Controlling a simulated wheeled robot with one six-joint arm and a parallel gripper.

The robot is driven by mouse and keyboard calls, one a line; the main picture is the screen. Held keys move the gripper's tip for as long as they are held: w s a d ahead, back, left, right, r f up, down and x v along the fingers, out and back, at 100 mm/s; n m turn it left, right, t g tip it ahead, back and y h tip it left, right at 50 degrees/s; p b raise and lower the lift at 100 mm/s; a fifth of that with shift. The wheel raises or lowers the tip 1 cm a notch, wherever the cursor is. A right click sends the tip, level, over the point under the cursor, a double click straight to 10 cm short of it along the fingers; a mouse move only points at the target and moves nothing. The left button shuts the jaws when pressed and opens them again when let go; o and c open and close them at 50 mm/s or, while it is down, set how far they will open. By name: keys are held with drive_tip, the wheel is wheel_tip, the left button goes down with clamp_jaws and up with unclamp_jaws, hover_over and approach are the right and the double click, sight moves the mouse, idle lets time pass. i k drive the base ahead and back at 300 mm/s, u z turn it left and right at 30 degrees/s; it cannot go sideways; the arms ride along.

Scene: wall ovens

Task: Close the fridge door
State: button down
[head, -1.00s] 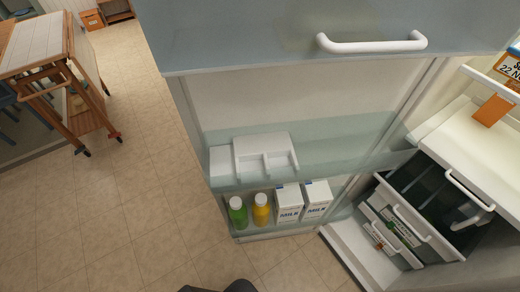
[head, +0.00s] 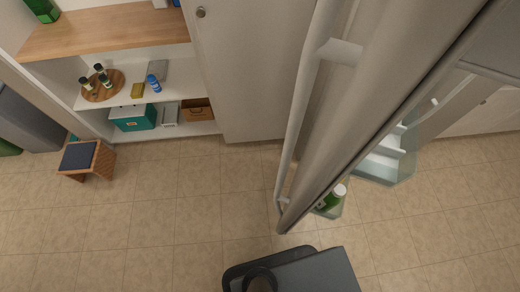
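The fridge door (head: 375,110) stands open in the right half of the head view, seen nearly edge-on from above. A long pale handle (head: 297,115) runs down its left, outer side. On the door's right, inner side, clear shelves (head: 388,170) stick out, and a green bottle with a white cap (head: 332,198) shows on the lowest one. The fridge body cannot be made out clearly. My gripper is not in view.
An open cupboard (head: 130,45) at upper left holds bottles, a round wooden board and boxes. A tall closed cabinet front (head: 245,70) is beside it. A small stool (head: 87,158) stands at left. Tiled floor (head: 170,220) is free at lower left and lower right.

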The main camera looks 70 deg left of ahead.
sight(392, 54)
drive_tip(key=k, duration=0.65)
drive_tip(key=u, duration=1.85)
drive_tip(key=k, duration=0.45)
drive_tip(key=u, duration=1.15)
drive_tip(key=i, duration=1.2)
drive_tip(key=z, duration=0.3)
